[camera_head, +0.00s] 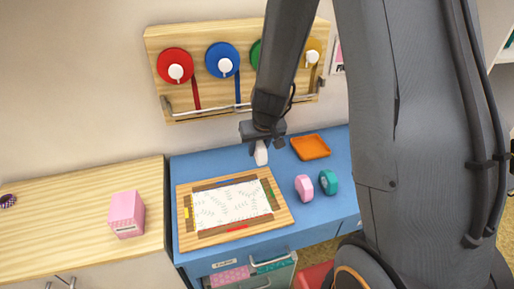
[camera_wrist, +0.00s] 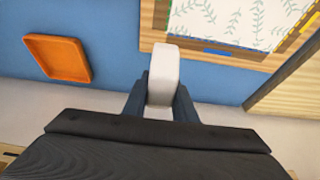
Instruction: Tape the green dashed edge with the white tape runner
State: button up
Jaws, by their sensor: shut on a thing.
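My gripper (camera_head: 262,139) is shut on the white tape runner (camera_head: 261,154) above the back of the blue table. In the wrist view the runner (camera_wrist: 163,72) points away from the gripper (camera_wrist: 160,104), its tip overlapping the wooden board's corner in the picture. The gap below it cannot be told. The wooden board (camera_head: 185,236) bears a white leaf-patterned sheet (camera_head: 232,205) with brown strips around it. A small green edge mark (camera_wrist: 170,8) shows at the sheet's left in the wrist view. Blue marks (camera_wrist: 217,52) show along the lower edge there.
An orange tray (camera_head: 311,147), a pink roll (camera_head: 304,187) and a teal roll (camera_head: 328,182) stand right of the board. A wall rack (camera_head: 200,95) with coloured tape rolls hangs behind. A pink box (camera_head: 126,214) stands on the left counter.

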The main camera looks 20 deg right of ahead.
jog(key=shift+f+b, duration=0.6)
jog(key=shift+f, duration=0.15)
jog(key=shift+f, duration=0.1)
notch_tip(320, 180, down, 5)
jog(key=b, duration=0.6)
jog(key=shift+f+b, duration=0.15)
jog(key=shift+b, duration=0.2)
jog(key=shift+f+b, duration=0.75)
jog(key=shift+b, duration=0.1)
dwell(0.5)
jog(key=shift+s, duration=0.1)
jog(key=shift+s+b, duration=1.15)
jog(key=shift+s, duration=0.8)
jog(key=shift+s+b, duration=0.4)
jog(key=shift+s, duration=1.6)
